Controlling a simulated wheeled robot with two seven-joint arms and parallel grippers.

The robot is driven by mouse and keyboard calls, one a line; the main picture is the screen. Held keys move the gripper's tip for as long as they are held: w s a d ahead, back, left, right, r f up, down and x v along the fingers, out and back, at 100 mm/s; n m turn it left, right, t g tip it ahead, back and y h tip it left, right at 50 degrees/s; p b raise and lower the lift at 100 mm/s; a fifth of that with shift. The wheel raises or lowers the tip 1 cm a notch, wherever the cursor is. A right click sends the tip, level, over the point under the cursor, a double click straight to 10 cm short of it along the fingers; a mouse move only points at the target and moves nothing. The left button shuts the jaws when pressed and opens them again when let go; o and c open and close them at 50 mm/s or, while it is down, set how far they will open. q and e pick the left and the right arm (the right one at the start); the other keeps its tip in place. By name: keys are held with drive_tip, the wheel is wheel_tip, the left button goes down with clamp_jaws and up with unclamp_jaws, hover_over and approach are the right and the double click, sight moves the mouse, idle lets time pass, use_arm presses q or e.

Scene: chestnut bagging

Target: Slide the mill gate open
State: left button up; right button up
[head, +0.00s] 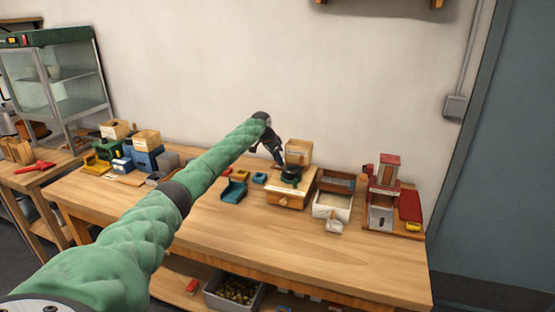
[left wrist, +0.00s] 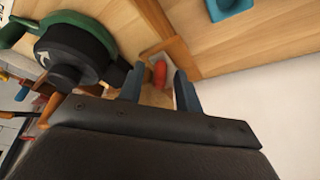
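The wooden mill (head: 291,193) stands on the table, with a wooden hopper (head: 298,151) on top and a dark green and black round part on it. In the left wrist view its black disc with a white arrow (left wrist: 75,55) is at upper left. A small red tab (left wrist: 159,74), perhaps the gate's handle, shows on a pale plate by a wooden edge. My left gripper (left wrist: 159,69) is open, with the red tab appearing between its fingertips; contact cannot be told. In the head view my left gripper (head: 275,155) is just left of the hopper. My right gripper is not in view.
A white bin (head: 332,207) and a red-topped device (head: 384,190) stand right of the mill. A blue tray (head: 233,192) lies to its left. Boxes crowd the table's left end. The table's front is clear. The wall is close behind.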

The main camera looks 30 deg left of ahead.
use_arm(q)
clamp_jaws()
drive_tip(key=shift+s+a, duration=0.25)
drive_tip(key=shift+a, duration=1.15)
drive_tip(key=shift+r, duration=0.1)
drive_tip(key=shift+o, duration=0.7)
unclamp_jaws()
drive_tip(key=shift+s+a, duration=0.1)
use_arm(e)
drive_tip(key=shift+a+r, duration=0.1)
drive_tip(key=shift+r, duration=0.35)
